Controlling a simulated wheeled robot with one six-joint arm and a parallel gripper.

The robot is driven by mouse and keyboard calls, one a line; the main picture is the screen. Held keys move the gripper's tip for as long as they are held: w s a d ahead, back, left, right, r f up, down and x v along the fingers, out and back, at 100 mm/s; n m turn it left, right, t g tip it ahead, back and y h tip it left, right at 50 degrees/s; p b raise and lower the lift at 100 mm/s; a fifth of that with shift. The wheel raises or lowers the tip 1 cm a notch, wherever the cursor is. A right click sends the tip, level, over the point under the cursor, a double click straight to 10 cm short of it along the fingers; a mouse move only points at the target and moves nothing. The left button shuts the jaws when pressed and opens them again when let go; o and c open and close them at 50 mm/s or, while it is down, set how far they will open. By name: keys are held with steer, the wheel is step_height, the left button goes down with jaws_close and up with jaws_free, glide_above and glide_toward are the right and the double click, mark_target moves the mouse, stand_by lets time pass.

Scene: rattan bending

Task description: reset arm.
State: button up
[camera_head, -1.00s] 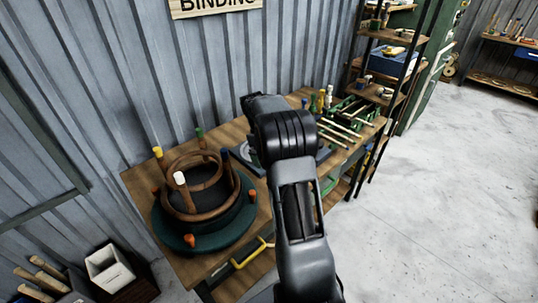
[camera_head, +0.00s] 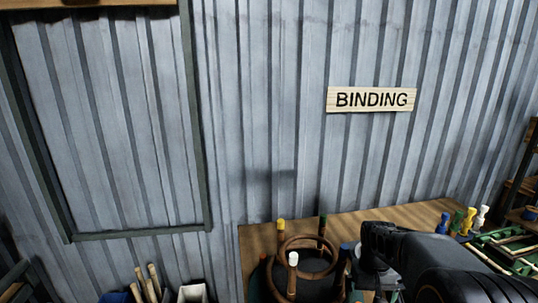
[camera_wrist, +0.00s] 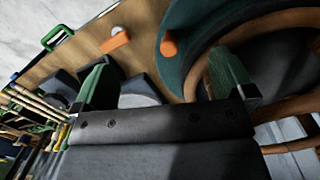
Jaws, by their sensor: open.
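My arm reaches in from the lower right of the head view, over the wooden workbench (camera_head: 400,217). In the wrist view my gripper (camera_wrist: 165,85) has its two green-sided fingers spread wide, with nothing between them. Beyond the fingers are the bench top, an orange peg and dark grey blocks. The rattan ring (camera_head: 310,242) stands on the bench left of my arm, among upright pegs with yellow, green and white tops. In the wrist view the round green base (camera_wrist: 178,62) lies close beyond the right finger. The fingertips are hidden in the head view.
A corrugated metal wall with a BINDING sign (camera_head: 371,99) stands behind the bench. Coloured bottles (camera_head: 463,221) and a green rack (camera_head: 510,250) with sticks are at the right.

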steer(key=s+a+r+n+t, duration=0.1)
steer(key=s+a+r+t, duration=0.3)
steer(key=s+a, duration=0.5)
steer(key=shift+s+a+r+t, duration=0.3)
steer(key=shift+s+r, duration=0.6)
